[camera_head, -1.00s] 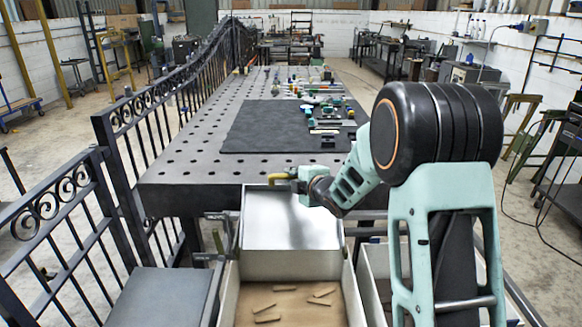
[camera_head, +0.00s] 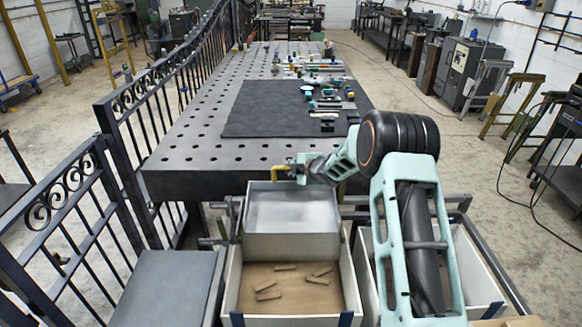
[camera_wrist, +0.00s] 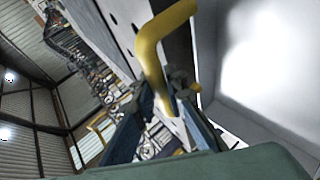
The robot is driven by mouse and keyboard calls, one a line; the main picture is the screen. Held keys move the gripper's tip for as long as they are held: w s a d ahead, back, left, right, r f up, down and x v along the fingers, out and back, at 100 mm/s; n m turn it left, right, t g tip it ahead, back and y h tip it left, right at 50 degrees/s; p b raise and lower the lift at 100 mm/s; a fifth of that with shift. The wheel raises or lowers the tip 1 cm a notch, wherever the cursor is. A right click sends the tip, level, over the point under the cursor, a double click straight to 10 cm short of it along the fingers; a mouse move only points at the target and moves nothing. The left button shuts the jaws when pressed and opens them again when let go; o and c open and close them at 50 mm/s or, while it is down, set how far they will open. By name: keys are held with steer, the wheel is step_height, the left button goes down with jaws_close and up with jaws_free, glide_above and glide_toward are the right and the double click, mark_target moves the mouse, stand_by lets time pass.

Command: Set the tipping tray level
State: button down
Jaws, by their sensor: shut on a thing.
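The tipping tray (camera_head: 292,212) is a grey metal tray at the table's near edge, in the middle of the head view. No pieces show in it, and its exact tilt is hard to judge. Its yellow bent handle (camera_head: 280,169) is at the far left rim; it also shows in the wrist view (camera_wrist: 160,35). My gripper (camera_head: 299,170) is at this handle from the right. In the wrist view my gripper's fingers (camera_wrist: 168,100) close around the handle's lower part. The tray's pale inner face (camera_wrist: 270,60) fills the right of that view.
A pale bin (camera_head: 231,285) with several small brown pieces (camera_head: 268,284) sits below and in front of the tray. Another bin (camera_head: 475,285) stands to the right, partly behind my arm. A black mat (camera_head: 265,110) and tools lie on the perforated table (camera_head: 185,150). A dark railing (camera_head: 130,180) lines the left.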

steer(key=shift+w+f, duration=0.25)
steer(key=shift+f, duration=0.25)
steer(key=shift+w+f, duration=0.2)
steer(key=shift+f, duration=0.25)
steer(key=c, duration=1.9)
jaws_free()
steer(key=shift+c, duration=0.2)
steer(key=shift+r, duration=0.1)
steer(key=shift+r, duration=0.1)
steer(key=shift+s+d+r, duration=0.1)
steer(key=shift+s+d, duration=0.05)
steer(key=shift+s, duration=0.1)
steer(key=v, duration=1.1)
steer(key=shift+s, duration=0.2)
